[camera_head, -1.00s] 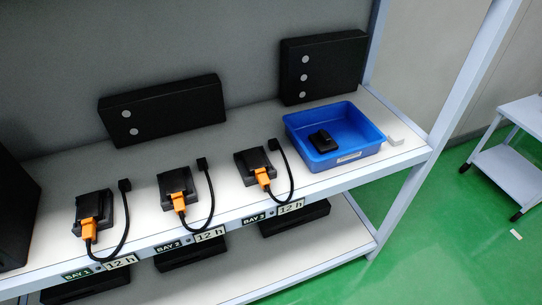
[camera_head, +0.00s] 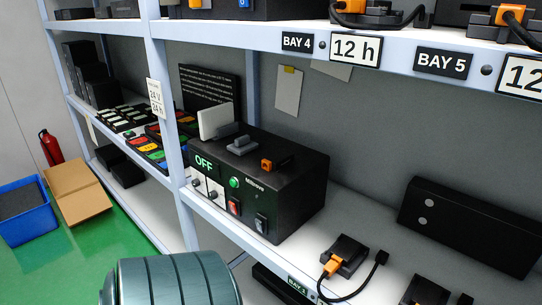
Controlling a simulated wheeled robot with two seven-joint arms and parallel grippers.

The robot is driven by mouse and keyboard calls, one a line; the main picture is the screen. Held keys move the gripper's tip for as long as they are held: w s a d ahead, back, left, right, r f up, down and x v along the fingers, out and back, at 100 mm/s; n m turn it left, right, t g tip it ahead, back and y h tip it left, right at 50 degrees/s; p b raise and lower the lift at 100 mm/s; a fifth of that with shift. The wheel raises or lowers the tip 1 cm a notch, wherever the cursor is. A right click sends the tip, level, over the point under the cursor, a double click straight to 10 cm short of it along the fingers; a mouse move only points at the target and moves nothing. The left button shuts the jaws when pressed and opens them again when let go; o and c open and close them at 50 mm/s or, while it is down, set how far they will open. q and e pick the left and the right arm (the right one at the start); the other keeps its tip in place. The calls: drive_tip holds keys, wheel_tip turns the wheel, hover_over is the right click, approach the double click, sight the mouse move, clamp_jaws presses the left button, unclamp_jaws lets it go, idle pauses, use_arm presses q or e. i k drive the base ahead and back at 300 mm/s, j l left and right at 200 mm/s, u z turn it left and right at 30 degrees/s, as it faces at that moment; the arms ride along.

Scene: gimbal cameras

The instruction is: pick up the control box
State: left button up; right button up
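A large black box (camera_head: 262,187) with a green "OFF" display, a green button and several switches on its front stands on the middle shelf, left of the bays. It looks like the control box, but I cannot be sure. A grey block and an orange connector sit on its top, and a pale upright plate stands at its back left. Neither gripper is in view. A ribbed grey-green cylinder at the bottom edge seems to be part of my own arm, below and in front of the box.
A shelf post (camera_head: 168,130) stands left of the box, and an upper shelf edge (camera_head: 290,42) runs above. A black unit with an orange plug (camera_head: 344,256) lies to its right. A blue bin (camera_head: 25,212) and a cardboard box (camera_head: 77,190) stand on the green floor.

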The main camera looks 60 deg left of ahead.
sight(279, 158)
drive_tip(key=u, duration=0.45)
drive_tip(key=i+u, duration=0.15)
drive_tip(key=u, duration=0.7)
drive_tip(key=i+l+u, duration=0.1)
drive_tip(key=u, duration=0.35)
drive_tip(key=l+u, duration=0.15)
drive_tip(key=u, duration=0.3)
drive_tip(key=i, duration=0.05)
